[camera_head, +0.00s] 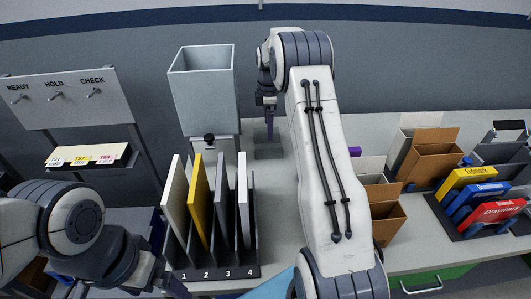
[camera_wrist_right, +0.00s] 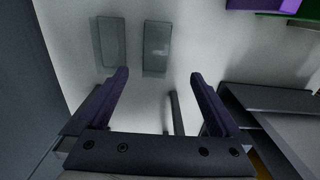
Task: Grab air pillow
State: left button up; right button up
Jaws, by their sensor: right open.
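Two flat, translucent grey-green rectangles lie side by side on the pale worktop. In the right wrist view, one (camera_wrist_right: 157,46) is ahead between my fingers' lines and the other (camera_wrist_right: 111,41) is to its left. They may be the air pillows; I cannot tell surely. In the head view they show as a dull greenish patch (camera_head: 268,151) just below my right gripper (camera_head: 270,127). In the right wrist view my right gripper (camera_wrist_right: 160,92) is open, its purple fingers apart with nothing between them. My left arm enters at lower left; its gripper (camera_head: 170,287) is partly cut off.
A numbered rack (camera_head: 220,272) with upright boards stands left of my right arm. A grey open bin (camera_head: 204,95) is behind it. Cardboard boxes (camera_head: 430,160) and coloured packets (camera_head: 490,200) fill the right side. A hook board (camera_head: 65,98) hangs at left.

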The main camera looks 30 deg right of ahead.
aim_at(270, 146)
jog(key=f, duration=0.3)
jog(key=d+f+p, duration=0.1)
jog(key=f, duration=0.1)
jog(key=shift+f, duration=0.3)
jog(key=f+p, duration=0.1)
jog(key=f, duration=0.1)
jog(key=f+p, duration=0.1)
jog(key=f, duration=0.1)
jog(key=shift+w+d+f, duration=0.1)
jog(key=shift+w, duration=0.1)
jog(key=shift+f, duration=0.5)
jog(key=c, duration=1.3)
